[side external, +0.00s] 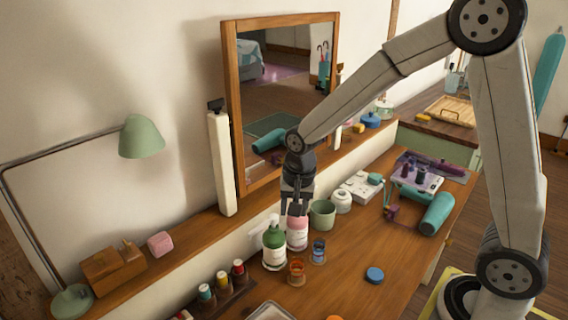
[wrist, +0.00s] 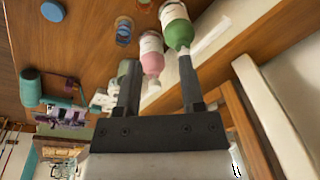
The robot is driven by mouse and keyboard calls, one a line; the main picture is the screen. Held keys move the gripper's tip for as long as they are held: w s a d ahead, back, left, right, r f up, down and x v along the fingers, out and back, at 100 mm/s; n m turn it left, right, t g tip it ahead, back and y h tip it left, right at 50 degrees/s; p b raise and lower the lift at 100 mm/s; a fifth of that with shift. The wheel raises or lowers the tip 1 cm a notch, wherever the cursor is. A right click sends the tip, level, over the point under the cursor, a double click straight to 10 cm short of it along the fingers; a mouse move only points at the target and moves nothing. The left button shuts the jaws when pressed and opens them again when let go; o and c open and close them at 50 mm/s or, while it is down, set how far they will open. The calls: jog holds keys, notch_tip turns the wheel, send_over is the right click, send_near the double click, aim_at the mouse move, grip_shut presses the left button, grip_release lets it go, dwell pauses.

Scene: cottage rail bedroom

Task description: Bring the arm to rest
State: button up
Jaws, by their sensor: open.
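My gripper (side external: 297,206) points down over the dressing table, close above a pink bottle (side external: 297,232) with a white label. In the wrist view my gripper (wrist: 158,85) has its two fingers well apart, with the pink bottle (wrist: 152,52) showing between them. I cannot tell whether a finger touches it. A green pump bottle (side external: 274,246) stands just left of the pink one; in the wrist view the green bottle (wrist: 177,27) is near one fingertip. My arm is bent and reaches in from the right.
A green cup (side external: 322,213) and a white jar (side external: 341,201) stand close by. Small orange (side external: 296,272) and blue (side external: 318,250) glasses stand in front. A framed mirror (side external: 285,90) rises behind. Bare wood surrounds a blue disc (side external: 375,274).

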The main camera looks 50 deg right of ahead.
jog(key=s+f+n+t, duration=0.1)
jog(key=s+n, duration=0.8)
jog(key=s, duration=0.2)
jog(key=shift+s+d, duration=0.3)
jog(key=shift+d, duration=0.15)
jog(key=shift+f, duration=0.1)
